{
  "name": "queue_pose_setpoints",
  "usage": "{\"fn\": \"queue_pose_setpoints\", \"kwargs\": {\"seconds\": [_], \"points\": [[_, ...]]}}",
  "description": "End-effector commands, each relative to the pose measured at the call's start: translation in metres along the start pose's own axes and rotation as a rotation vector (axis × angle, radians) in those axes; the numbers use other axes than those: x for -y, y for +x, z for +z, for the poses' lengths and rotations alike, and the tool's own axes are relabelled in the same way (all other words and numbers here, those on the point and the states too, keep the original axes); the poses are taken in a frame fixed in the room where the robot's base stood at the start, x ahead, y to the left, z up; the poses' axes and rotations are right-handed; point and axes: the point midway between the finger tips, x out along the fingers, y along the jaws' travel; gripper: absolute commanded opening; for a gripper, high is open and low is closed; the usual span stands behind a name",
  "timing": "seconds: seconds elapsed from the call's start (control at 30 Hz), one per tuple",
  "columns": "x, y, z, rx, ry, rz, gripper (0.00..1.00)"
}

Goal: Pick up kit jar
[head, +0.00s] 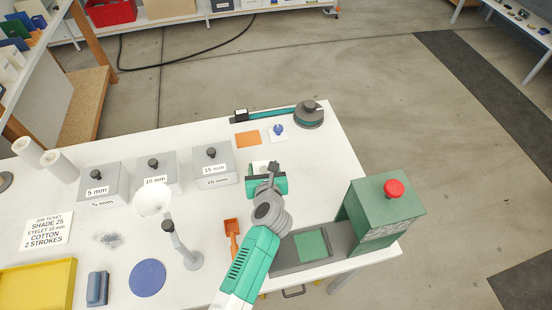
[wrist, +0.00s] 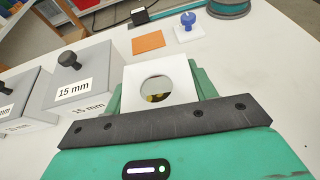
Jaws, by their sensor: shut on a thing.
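The kit jar (wrist: 143,73) is a white, square-topped block with a round opening in the wrist view. Small brass-coloured pieces show inside the opening. My gripper (wrist: 160,92) is shut on it, with a green finger on each side. In the head view my gripper (head: 266,182) is over the table, right of the 15 mm box, and only a pale part of the jar (head: 258,167) shows past it. The jar's lower part is hidden, and I cannot tell whether it touches the table.
Grey lidded boxes, including the 15 mm box (head: 213,168), stand to the left. A green press (head: 380,217) with a red knob stands at the right edge. An orange square (head: 247,139) and a blue-knobbed white piece (head: 278,132) lie behind. An orange scoop (head: 232,238) lies near my arm.

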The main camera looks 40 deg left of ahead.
Motion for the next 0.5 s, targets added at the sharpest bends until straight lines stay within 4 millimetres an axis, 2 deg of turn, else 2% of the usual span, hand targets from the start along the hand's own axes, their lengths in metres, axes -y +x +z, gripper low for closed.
{"fn": "queue_pose_setpoints", "kwargs": {"seconds": [0.1, 0.23, 0.4, 0.5], "points": [[-0.033, -0.021, 0.001, -0.002, -0.006, 0.005, 0.32], [-0.062, -0.038, -0.002, -0.002, -0.005, 0.003, 0.32], [-0.086, -0.051, -0.007, -0.001, -0.003, 0.002, 0.32], [-0.092, -0.054, -0.009, 0.002, 0.000, 0.000, 0.32]]}}
